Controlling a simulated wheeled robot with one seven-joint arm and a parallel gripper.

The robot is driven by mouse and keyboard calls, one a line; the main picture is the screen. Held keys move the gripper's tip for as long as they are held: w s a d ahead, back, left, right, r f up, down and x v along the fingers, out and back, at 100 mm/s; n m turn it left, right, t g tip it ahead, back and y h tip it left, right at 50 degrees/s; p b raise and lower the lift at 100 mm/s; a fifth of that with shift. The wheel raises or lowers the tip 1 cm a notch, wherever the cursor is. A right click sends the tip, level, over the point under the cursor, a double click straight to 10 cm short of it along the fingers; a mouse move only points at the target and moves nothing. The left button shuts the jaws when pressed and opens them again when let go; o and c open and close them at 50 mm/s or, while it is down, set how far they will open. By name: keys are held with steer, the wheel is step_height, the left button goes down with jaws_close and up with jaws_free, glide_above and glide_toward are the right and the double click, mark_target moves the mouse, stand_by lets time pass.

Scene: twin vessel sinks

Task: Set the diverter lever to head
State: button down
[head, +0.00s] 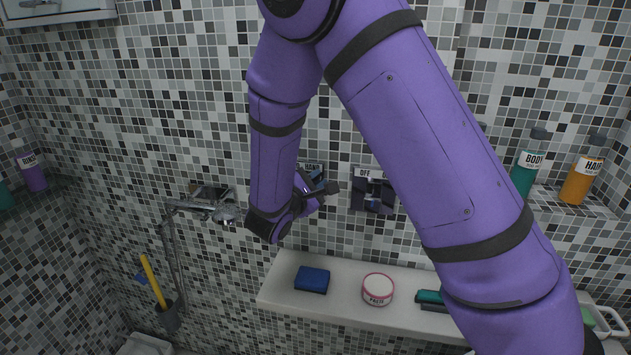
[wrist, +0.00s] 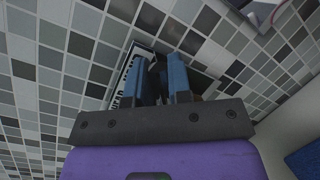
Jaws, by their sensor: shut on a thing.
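My gripper (head: 318,186) is at the tiled wall, in front of a control plate whose label (head: 311,168) is partly covered by my arm and fingers. In the wrist view my two blue fingers (wrist: 163,82) reach to that plate (wrist: 130,72). They are shut on a dark part between them, the diverter lever (wrist: 160,68). Most of the lever is hidden by the fingers, and I cannot read its setting.
A second control plate labelled OFF (head: 373,190) is close to the right. Below, a white ledge (head: 345,315) holds a blue sponge (head: 312,280) and a round jar (head: 378,289). A hand shower (head: 222,212) hangs to the left. Bottles (head: 583,182) stand at the right.

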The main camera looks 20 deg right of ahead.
mark_target(305, 164)
steer(key=n, duration=0.1)
steer(key=a+r+n, duration=0.1)
steer(key=n, duration=0.1)
steer(key=shift+w+a+n+t+h, duration=0.15)
steer(key=shift+w+n+t+h, duration=0.15)
steer(key=shift+w+t, duration=0.1)
steer(key=n, duration=0.2)
steer(key=w+a+n+t, duration=0.1)
steer(key=n, duration=0.1)
steer(key=a+n+t, duration=0.1)
steer(key=n, duration=0.1)
steer(key=shift+w+a+r, duration=0.15)
steer(key=shift+w+r, duration=0.1)
steer(key=shift+r, duration=0.05)
steer(key=shift+w+a+f+n+t+y, duration=0.3)
steer(key=shift+w+a+n+t+y, duration=0.25)
steer(key=shift+n, duration=1.4)
steer(key=shift+w+a+f+n+t+y, duration=0.25)
steer(key=shift+a+n+t, duration=0.4)
steer(key=shift+n, duration=1.35)
steer(key=shift+w+a+f+n+t+y, duration=0.35)
steer(key=shift+a+n+t+y, duration=0.2)
steer(key=shift+n, duration=1.4)
steer(key=shift+f, duration=0.1)
steer(key=c, duration=1.1)
jaws_free()
steer(key=shift+t, duration=0.25)
steer(key=shift+o, duration=0.2)
